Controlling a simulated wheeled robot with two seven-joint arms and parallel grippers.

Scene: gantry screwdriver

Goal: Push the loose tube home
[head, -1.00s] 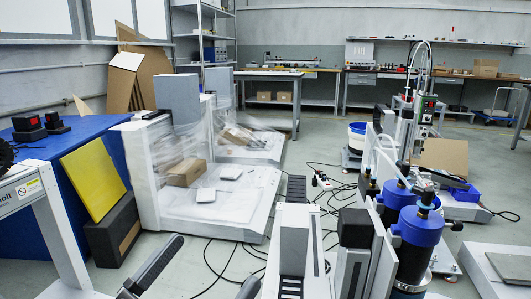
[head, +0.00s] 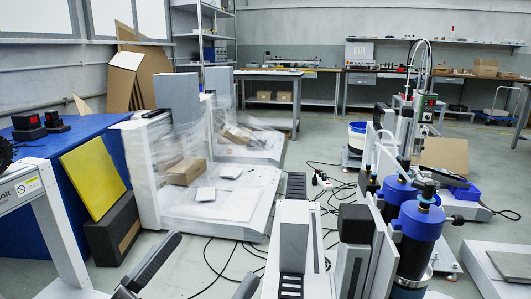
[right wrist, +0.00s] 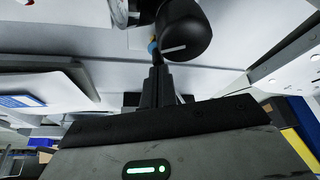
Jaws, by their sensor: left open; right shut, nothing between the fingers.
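The blue-topped pots (head: 421,222) stand at the right in the head view, with a pale tube (head: 388,152) arching above them. I cannot tell from the head view whether the tube's end is seated. In the right wrist view my right gripper (right wrist: 157,72) is shut and empty. Its fingertips are close below a blue fitting (right wrist: 153,48) beside a round black part (right wrist: 183,32); I cannot tell whether they touch. My left gripper (head: 213,262) is open and empty at the bottom of the head view, apart from the pots.
A gantry machine (head: 292,245) with a dark block fills the bottom centre. Machines with clear covers (head: 215,205) stand left of it. A blue bench with a yellow panel (head: 92,175) is at the left. Black cables (head: 225,262) lie on the floor between.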

